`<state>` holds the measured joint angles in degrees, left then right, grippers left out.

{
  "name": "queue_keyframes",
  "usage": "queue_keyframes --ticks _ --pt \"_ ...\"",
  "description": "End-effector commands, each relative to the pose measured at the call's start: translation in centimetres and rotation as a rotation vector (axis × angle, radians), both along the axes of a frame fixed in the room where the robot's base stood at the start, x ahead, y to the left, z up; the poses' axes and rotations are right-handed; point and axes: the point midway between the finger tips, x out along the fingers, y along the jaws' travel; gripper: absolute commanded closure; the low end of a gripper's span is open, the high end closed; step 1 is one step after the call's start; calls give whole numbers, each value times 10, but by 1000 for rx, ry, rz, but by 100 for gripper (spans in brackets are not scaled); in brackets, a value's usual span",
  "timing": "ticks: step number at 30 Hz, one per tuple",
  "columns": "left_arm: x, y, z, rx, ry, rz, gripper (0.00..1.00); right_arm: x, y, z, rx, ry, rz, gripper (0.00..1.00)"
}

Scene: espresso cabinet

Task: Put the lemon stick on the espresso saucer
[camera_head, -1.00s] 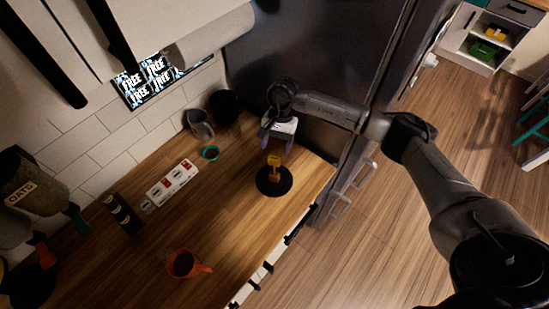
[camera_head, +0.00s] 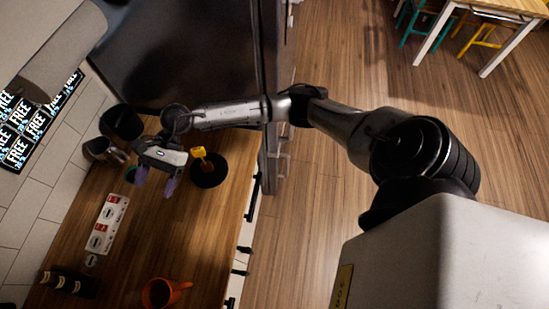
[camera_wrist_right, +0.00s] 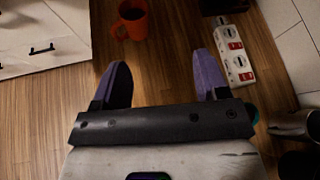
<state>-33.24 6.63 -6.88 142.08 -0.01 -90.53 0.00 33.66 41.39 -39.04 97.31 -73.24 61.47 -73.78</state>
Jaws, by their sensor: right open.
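A round black saucer (camera_head: 208,172) lies on the wooden counter near the fridge. A small yellow-and-brown piece (camera_head: 199,153) stands at the saucer's far left part. I cannot tell whether it is the lemon stick, and I see no other clear candidate. My right gripper (camera_head: 155,182) is open over the counter, left of the saucer and apart from it. In the right wrist view its purple fingers (camera_wrist_right: 158,66) are spread with nothing between them. The saucer and the yellow piece do not show there. My left gripper is not in view.
An orange mug (camera_head: 158,293) stands nearer the front, with a red-and-white strip (camera_head: 107,224) along the wall side. A teal-rimmed item (camera_head: 131,174), a grey pitcher (camera_head: 100,148) and a black pot (camera_head: 121,122) stand left of my gripper. The counter's middle (camera_head: 175,225) is clear.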

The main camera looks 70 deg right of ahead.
Motion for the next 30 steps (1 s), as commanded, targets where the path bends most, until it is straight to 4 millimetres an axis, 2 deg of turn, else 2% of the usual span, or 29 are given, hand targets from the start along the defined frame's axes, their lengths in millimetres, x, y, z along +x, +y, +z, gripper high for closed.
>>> queue_keyframes --ticks 1,3,5,8,11,14,17,20,22,23,27,30 --pt "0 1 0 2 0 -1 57 -7 24 7 155 67 -83 33" --pt "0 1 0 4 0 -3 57 -10 44 23 367 176 -213 33" --pt "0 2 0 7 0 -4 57 -12 53 36 546 292 -327 33" --pt "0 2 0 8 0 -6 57 -12 53 50 837 514 -521 33" --pt "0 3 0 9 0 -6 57 -13 37 52 1115 767 -720 33" --pt "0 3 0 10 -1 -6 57 -19 12 36 1376 1038 -929 33" --pt "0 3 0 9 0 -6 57 -34 -16 7 1621 1316 -1150 33" --pt "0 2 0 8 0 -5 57 -64 -39 -32 1845 1589 -1387 33" --pt "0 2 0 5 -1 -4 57 -92 -51 -61 1983 1767 -1564 33" --pt "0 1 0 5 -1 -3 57 -106 -55 -72 -1969 -1775 1586 33" --pt "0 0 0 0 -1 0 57 -173 -63 -114 -1608 -1506 1440 33" --pt "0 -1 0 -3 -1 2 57 -217 -63 -131 -1420 -1347 1371 33"
